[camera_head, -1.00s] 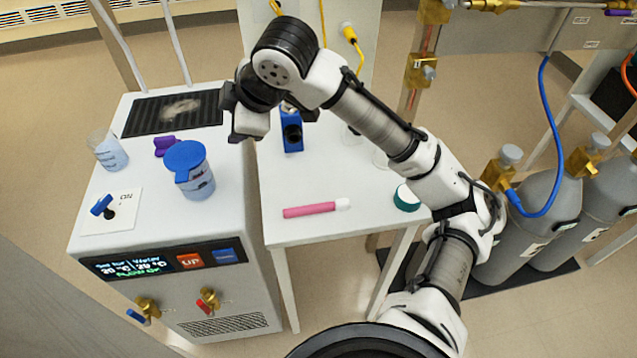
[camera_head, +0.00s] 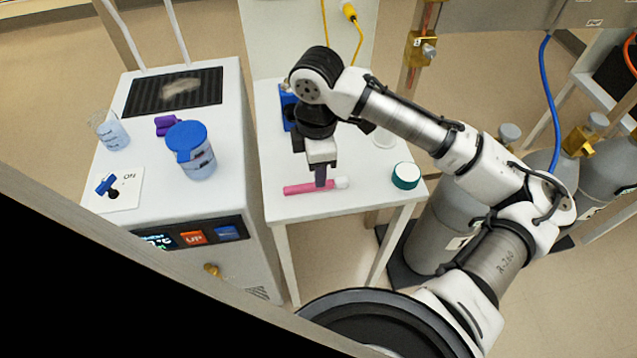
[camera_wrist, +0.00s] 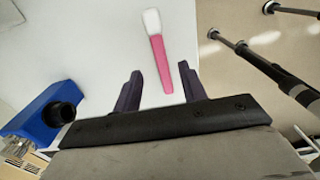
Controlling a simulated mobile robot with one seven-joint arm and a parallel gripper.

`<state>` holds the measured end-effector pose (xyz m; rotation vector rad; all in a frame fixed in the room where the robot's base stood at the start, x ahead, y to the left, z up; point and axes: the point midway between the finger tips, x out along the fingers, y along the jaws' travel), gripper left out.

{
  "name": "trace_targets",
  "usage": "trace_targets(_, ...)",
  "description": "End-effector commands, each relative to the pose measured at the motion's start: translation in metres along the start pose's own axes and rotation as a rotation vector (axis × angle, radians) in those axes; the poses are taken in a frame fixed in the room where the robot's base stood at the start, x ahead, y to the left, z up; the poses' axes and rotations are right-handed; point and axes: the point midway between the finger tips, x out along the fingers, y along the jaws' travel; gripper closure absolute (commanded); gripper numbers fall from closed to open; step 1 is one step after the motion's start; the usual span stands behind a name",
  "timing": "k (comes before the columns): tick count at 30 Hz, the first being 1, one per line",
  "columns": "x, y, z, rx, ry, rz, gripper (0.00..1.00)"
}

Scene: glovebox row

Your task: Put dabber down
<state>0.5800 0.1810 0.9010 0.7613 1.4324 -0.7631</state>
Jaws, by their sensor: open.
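The pink dabber (camera_head: 300,188) with a white tip lies flat on the small white table (camera_head: 285,208), near its front edge. In the wrist view the dabber (camera_wrist: 160,60) stretches away from me, and its pink near end is between the two dark fingers. My gripper (camera_head: 321,183) points down over the dabber and hides part of it in the head view. In the wrist view my gripper (camera_wrist: 160,80) is open and not closed on anything. The exact height above the dabber is hard to tell.
A blue device (camera_head: 287,108) stands behind my gripper. The white chiller (camera_head: 225,160) at left holds a blue-lidded jar (camera_head: 190,150), a beaker (camera_head: 112,133) and a purple item (camera_head: 168,125). Gas cylinders (camera_head: 440,215) stand right.

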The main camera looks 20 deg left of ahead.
Motion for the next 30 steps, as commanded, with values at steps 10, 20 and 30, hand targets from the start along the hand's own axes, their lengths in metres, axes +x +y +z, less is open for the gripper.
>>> trace_targets(10, 0.043, -0.002, 0.002, 0.001, 0.002, -0.001, 0.58)
trace_targets(20, 0.048, -0.002, 0.002, 0.001, 0.001, 0.0, 0.63)
trace_targets(30, 0.048, -0.002, 0.002, 0.001, 0.001, 0.0, 1.0)
